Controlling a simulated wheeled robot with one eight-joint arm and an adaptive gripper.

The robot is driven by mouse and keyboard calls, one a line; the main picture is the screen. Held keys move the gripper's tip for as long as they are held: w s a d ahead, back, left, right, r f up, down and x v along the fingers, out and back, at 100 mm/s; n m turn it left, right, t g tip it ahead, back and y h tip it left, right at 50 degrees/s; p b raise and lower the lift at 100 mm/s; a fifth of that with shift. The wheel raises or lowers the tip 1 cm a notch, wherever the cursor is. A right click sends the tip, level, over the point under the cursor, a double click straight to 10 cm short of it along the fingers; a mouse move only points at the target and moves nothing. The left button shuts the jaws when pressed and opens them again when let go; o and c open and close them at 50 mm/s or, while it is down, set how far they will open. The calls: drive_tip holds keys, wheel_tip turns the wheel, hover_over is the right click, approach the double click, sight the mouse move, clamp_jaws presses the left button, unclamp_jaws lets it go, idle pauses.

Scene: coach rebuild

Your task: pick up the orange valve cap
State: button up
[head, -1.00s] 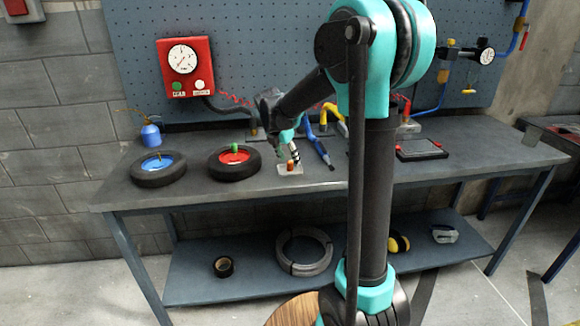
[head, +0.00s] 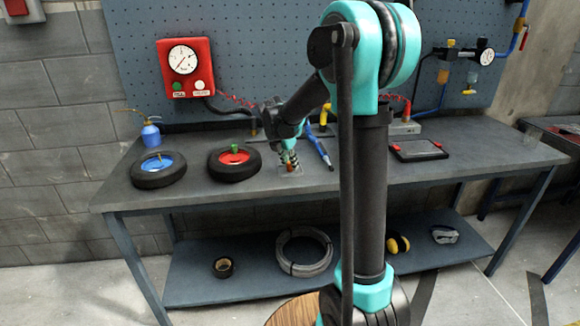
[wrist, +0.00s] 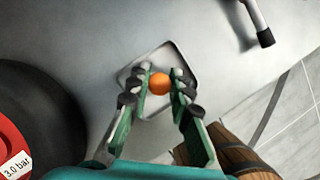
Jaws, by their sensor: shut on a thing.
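The orange valve cap (wrist: 160,83) is between my gripper's two green fingers in the wrist view, above a small square tray. In the head view the cap (head: 290,169) is a small orange spot partly hidden by the fingers. My gripper (wrist: 159,87) is shut on the cap, with a fingertip at each side of it; it also shows in the head view (head: 290,167). The tray (wrist: 131,75) lies on the bench under the gripper. I cannot tell whether the cap touches the tray.
A tyre with a blue hub (head: 158,181) and a blue oil can (head: 150,134) are farther left. A blue-handled tool (head: 320,147) lies close on the right. The bench front (head: 215,203) is clear.

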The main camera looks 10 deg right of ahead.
drive_tip(key=shift+r, duration=0.15)
wheel_tip(320, 180, up, 24)
drive_tip(key=shift+r, duration=0.15)
idle(0.9)
